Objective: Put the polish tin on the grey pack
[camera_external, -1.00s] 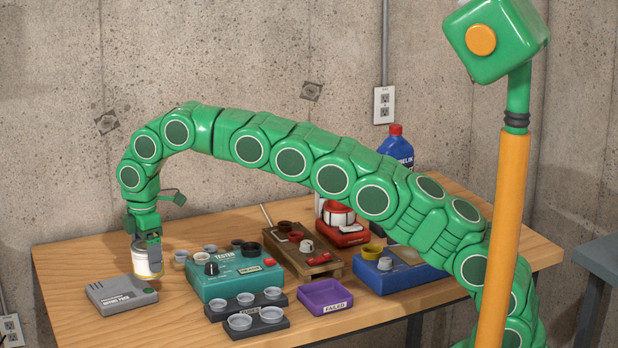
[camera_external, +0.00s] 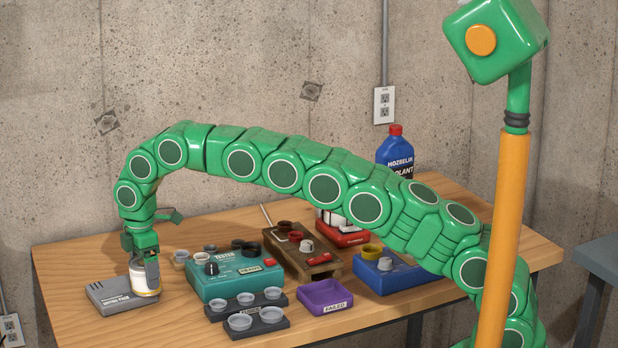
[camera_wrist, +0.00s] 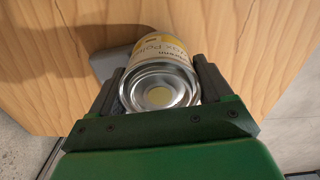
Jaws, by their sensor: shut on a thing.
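The polish tin (camera_external: 143,278) is a small white and gold tin. My gripper (camera_external: 146,264) is shut on it, with a finger on each side, at the right end of the grey pack. In the wrist view the tin (camera_wrist: 160,85) shows its round metal end and a label reading "Polish" between the fingers. The grey pack (camera_external: 107,295) lies flat at the table's front left. The tin covers the pack's right part. Whether the tin touches the pack cannot be told. In the wrist view a grey edge of the pack (camera_wrist: 103,62) shows behind the tin.
A teal tester box (camera_external: 232,284) stands right of the pack, with grey cup racks (camera_external: 262,325) in front. A purple tray (camera_external: 323,298), a wooden stand, a blue device and a blue bottle (camera_external: 395,152) are further right. The wooden table is clear left of and behind the pack.

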